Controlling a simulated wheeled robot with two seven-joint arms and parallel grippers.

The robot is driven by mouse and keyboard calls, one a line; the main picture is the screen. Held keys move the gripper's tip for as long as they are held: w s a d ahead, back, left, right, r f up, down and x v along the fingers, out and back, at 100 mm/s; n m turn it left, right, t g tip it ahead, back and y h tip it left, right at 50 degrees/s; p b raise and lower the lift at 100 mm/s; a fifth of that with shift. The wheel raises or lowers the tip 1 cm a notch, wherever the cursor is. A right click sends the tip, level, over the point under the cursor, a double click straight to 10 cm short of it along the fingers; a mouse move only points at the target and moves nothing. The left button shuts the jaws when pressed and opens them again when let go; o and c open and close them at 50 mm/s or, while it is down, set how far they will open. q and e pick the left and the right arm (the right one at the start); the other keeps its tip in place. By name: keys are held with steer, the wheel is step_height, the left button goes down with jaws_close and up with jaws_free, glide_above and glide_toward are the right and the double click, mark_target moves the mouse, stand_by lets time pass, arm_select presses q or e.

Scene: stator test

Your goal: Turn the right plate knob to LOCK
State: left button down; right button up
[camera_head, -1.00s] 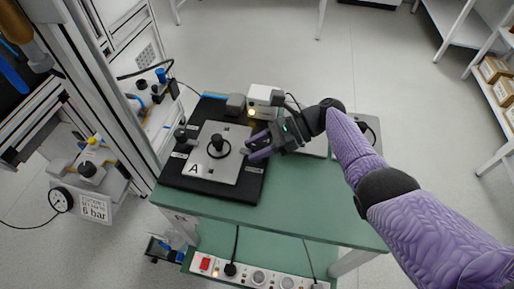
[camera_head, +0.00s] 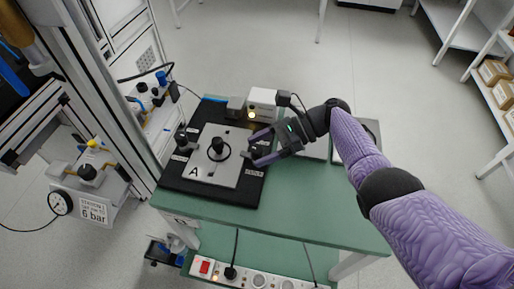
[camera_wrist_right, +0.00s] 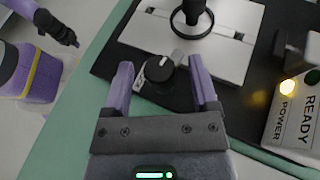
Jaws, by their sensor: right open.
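The right plate knob (camera_wrist_right: 160,72) is black and round with a light grey mark on top. It sits on the black base beside the grey metal plate (camera_wrist_right: 160,37) marked A. It also shows in the head view (camera_head: 258,151). My right gripper (camera_wrist_right: 160,75) is open, its two purple fingers on either side of the knob, with visible gaps. In the head view my right gripper (camera_head: 254,151) reaches in from the right. A white label lies beside the knob; its text is unreadable. My left gripper (camera_wrist_right: 68,36) appears small at the wrist view's upper left; its jaws are unclear.
A black post with a ring (camera_head: 218,148) stands on the plate, and another black knob (camera_head: 181,138) is at its left. A white box (camera_wrist_right: 298,115) marked READY and POWER has a lit lamp. The green table (camera_head: 300,205) is clear in front.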

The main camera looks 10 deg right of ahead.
steer(key=v, duration=0.8)
steer(key=shift+f+b, duration=0.1)
steer(key=shift+b, duration=0.3)
steer(key=shift+d+r, duration=0.25)
steer(key=shift+d, duration=0.2)
